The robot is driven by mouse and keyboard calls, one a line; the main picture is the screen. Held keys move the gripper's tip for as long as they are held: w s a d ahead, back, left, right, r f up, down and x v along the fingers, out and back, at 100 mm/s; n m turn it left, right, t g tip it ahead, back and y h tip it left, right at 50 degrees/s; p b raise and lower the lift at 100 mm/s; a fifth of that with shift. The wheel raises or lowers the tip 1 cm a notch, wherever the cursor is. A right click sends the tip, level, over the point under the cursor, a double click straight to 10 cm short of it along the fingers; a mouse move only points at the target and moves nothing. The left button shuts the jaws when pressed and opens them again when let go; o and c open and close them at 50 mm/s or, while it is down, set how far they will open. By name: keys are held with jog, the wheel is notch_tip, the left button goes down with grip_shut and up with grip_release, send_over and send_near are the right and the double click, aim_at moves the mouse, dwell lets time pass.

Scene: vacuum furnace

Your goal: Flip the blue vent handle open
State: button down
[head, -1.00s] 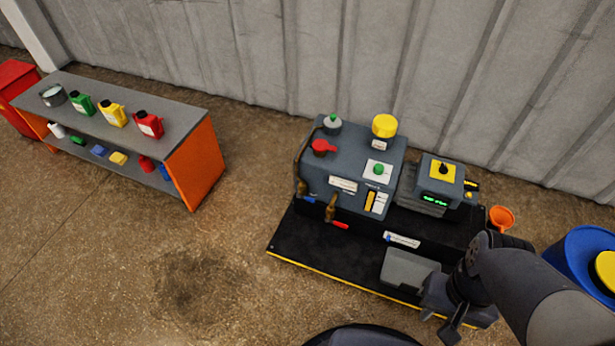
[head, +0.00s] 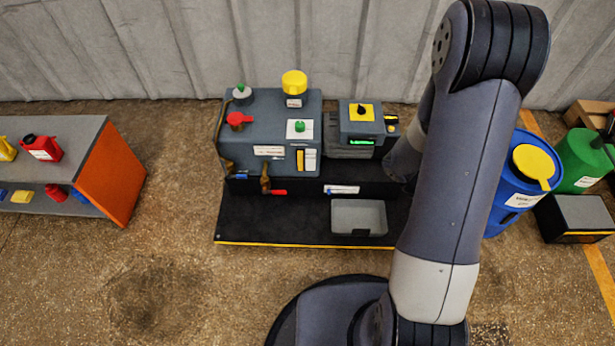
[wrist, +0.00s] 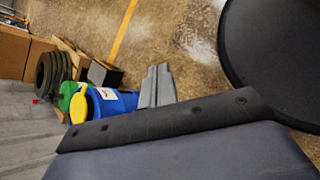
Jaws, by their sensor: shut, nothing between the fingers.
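The small blue vent handle (head: 240,177) is low on the left front of the grey furnace unit (head: 262,135) in the head view, left of a red handle (head: 279,192) on a brass valve. It is too small there to tell its exact angle. My gripper shows in the wrist view (wrist: 157,87) with its grey fingers together and nothing between them. It is away from the handle. In the head view my gripper is hidden behind my raised arm. The blue handle is not in the wrist view.
A grey tray (head: 358,232) sits on the black base. A blue drum (head: 512,195) and a green container (head: 583,160) stand to the right. An orange-sided shelf (head: 110,180) is at left. The floor in front of the base at left is clear.

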jog(key=w+d+f+n+t+h+b, duration=0.1)
jog(key=w+d+f+n+h, duration=0.2)
jog(key=f, duration=0.4)
jog(key=w+d+f+n+t+h+b, duration=0.1)
jog(key=w+d+f+n+t+h, duration=0.1)
jog(key=w+d+f+n, duration=0.25)
notch_tip(320, 180, down, 20)
jog(key=n+t+b, duration=0.1)
jog(key=n+t, duration=0.5)
jog(key=n, duration=0.1)
jog(key=shift+w+d+r+b, duration=0.15)
jog(key=shift+w+d+b, duration=0.25)
jog(key=shift+w+d, duration=0.05)
